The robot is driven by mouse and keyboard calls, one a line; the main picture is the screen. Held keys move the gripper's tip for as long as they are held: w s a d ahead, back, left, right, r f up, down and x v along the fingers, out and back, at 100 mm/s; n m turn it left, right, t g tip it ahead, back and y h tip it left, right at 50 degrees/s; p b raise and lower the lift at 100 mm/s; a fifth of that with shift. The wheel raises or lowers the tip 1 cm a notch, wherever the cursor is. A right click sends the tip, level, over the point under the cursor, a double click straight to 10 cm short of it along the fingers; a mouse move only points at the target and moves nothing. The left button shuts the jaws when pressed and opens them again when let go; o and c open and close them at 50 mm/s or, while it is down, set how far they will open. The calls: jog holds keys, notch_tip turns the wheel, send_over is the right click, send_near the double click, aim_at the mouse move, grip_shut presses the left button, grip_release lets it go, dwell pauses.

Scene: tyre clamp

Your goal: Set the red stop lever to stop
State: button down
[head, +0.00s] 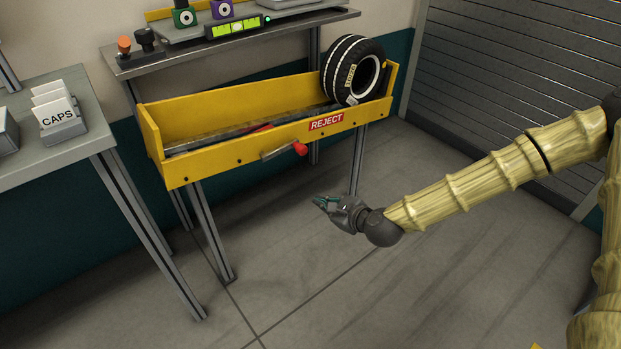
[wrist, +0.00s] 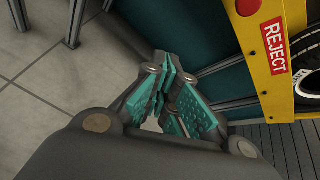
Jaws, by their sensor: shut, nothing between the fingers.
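The red stop lever's knob (head: 300,149) sits at the right end of a grey metal bar on the front of the yellow reject trough (head: 172,172). The bar lies nearly level, slanting slightly up to the right. No stop marking is readable. In the wrist view a red knob (wrist: 248,7) is partly cut off at the top edge. My gripper (head: 318,201) is shut and empty, in front of and below the lever, apart from it. Its teal finger pads (wrist: 165,85) are together in the wrist view.
A tyre (head: 352,72) stands in the trough's right end, above the REJECT label (head: 326,121). A shelf (head: 230,41) with a scale-like device stands behind. A table (head: 78,140) with a CAPS box (head: 58,112) is at left. The floor below my gripper is clear.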

jog(key=w+d+r+m+t+b, duration=0.2)
jog(key=w+r+m, duration=0.1)
jog(key=w, duration=0.2)
jog(key=shift+d+r, duration=0.15)
jog(key=shift+r, duration=0.2)
jog(key=shift+w+f, duration=0.1)
jog(key=shift+w, duration=0.1)
jog(key=b+x, duration=0.2)
jog(key=x, duration=0.8)
jog(key=r, duration=0.2)
jog(key=s+a+r, duration=0.1)
jog(key=shift+r+b, duration=0.3)
jog(key=shift+r, duration=0.1)
jog(key=shift+r, duration=0.1)
jog(key=shift+r, duration=0.1)
